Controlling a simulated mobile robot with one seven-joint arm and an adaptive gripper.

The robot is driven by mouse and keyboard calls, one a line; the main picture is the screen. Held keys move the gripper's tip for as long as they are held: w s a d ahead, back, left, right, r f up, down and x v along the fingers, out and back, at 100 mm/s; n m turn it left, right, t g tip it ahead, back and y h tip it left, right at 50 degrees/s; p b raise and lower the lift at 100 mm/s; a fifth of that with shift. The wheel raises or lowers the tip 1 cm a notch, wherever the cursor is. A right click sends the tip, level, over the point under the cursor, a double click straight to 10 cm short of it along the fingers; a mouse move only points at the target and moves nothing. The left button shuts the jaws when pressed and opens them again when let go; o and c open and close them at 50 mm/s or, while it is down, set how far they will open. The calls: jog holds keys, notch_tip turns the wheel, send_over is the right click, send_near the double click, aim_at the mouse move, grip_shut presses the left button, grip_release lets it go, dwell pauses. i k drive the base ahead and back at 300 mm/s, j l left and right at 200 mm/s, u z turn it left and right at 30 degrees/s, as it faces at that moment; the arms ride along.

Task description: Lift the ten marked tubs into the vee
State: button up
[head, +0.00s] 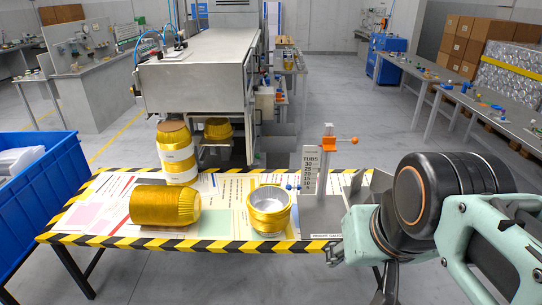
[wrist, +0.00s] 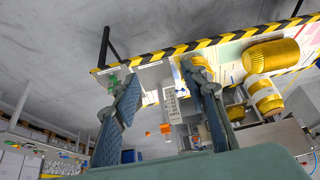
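An open stack of yellow tubs (head: 269,222) stands upright, silver inside, on the striped table left of the height gauge (head: 312,172). Which tubs are marked I cannot tell. A grey metal trough (head: 352,187), apparently the vee, stands right of the gauge, partly behind my arm. My gripper (wrist: 161,74) is open and empty in the wrist view, its two blue-padded fingers wide apart. The gauge plate (wrist: 172,106) shows beyond the gap, and the upright stack (wrist: 194,75) is partly hidden by the right finger. In the head view my arm covers most of the gripper, right of the gauge.
A yellow stack (head: 165,205) lies on its side at the table's left. A white-banded yellow stack (head: 178,158) stands behind it. More yellow tubs (head: 218,129) sit under the press (head: 205,75). A blue crate (head: 38,190) is at far left. An orange knob (head: 346,141) juts from the gauge.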

aim_at(269, 203)
jog(key=i+j+z, duration=0.15)
jog(key=i, duration=0.25)
jog(key=i+j+z, duration=0.15)
jog(key=i+j, duration=0.25)
